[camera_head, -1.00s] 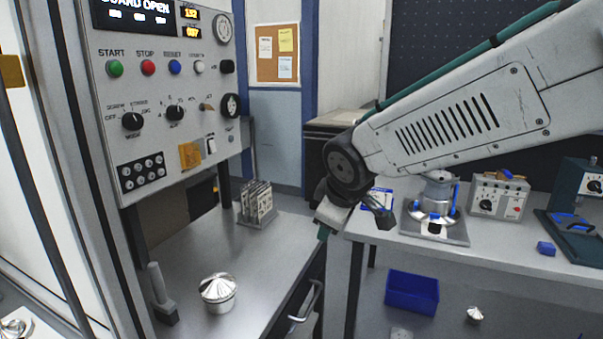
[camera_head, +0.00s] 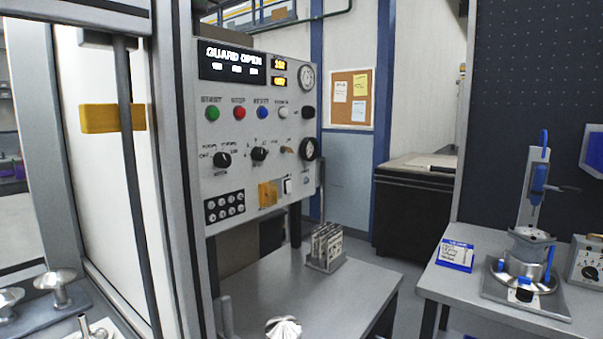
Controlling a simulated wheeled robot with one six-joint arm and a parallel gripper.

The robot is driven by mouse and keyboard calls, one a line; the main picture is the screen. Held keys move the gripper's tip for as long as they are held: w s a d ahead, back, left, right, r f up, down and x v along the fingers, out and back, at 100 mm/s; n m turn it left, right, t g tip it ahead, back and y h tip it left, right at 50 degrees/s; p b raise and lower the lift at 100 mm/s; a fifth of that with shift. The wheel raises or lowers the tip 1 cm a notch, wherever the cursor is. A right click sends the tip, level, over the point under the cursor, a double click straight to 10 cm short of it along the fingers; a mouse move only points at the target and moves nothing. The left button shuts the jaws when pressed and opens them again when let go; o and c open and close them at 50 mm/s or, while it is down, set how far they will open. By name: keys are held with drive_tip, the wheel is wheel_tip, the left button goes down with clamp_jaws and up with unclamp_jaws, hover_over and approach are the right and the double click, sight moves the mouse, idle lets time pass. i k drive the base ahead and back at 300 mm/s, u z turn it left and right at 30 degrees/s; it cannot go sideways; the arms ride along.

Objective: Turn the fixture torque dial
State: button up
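No dial's label is readable enough to name it as the fixture torque dial. On the right bench, a round metal fixture (camera_head: 527,262) with blue clamps sits on a square plate, with a black knob (camera_head: 523,295) at its front. Beside it, a grey box (camera_head: 592,247) with a dark dial (camera_head: 590,272) is cut off by the right edge. The upright control panel (camera_head: 262,180) also carries dark rotary knobs, a left one (camera_head: 222,160) and a middle one (camera_head: 259,153). My gripper and arm are not in view.
A rack of plates (camera_head: 325,250) and a domed metal part (camera_head: 284,328) are on the left table (camera_head: 300,285). Floor shows between the two tables. A dark cabinet (camera_head: 415,210) stands behind.

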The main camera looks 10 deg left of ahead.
sight(258, 153)
drive_tip(key=z, duration=0.25)
drive_tip(key=i, duration=1.1)
drive_tip(key=u, duration=0.4)
